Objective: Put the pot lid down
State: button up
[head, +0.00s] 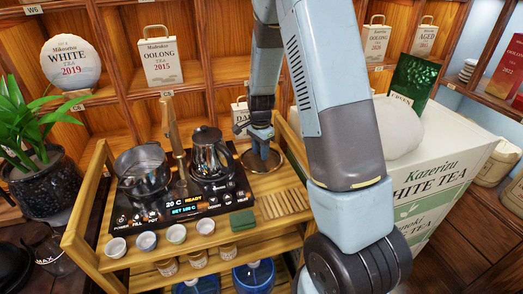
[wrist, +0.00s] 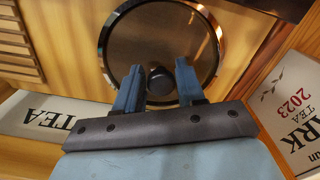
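The pot lid (wrist: 112,50), a round dark glass disc with a metal rim and a black knob (wrist: 160,80), lies flat on the wooden trolley top, as far as I can tell. In the head view the lid (head: 253,163) is right of the hot plate. My gripper (wrist: 160,75) is over it, with its two blue fingers on either side of the knob. Narrow gaps seem to show between knob and fingers, so it looks open around the knob. In the head view my gripper (head: 262,135) partly hides the lid. The glass pot (head: 143,172) stands uncovered on the hot plate's left side.
A dark kettle (head: 208,155) stands on the hot plate (head: 185,205), close left of the lid. A slatted wooden rack (head: 283,204) and a green block (head: 242,220) lie in front. Several small cups (head: 147,241) line the front edge. A white tea crate (head: 440,180) is at right.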

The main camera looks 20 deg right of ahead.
jog(key=shift+o, duration=1.4)
jog(key=s+r+n+t, duration=0.1)
jog(key=s+r+n, duration=0.15)
jog(key=r, duration=0.75)
jog(key=s+r+n, duration=0.1)
jog(key=s+r, duration=0.2)
jog(key=r, duration=0.8)
jog(key=s+r+n+t, duration=0.2)
jog(key=s+r+n, duration=0.3)
jog(key=s, duration=0.6)
jog(key=s+r+n+t, duration=0.2)
jog(key=s+r+n, duration=0.3)
jog(key=s, duration=0.6)
jog(key=shift+s+d+r+t, duration=0.3)
jog(key=shift+s+r, duration=0.05)
jog(key=shift+r, duration=0.2)
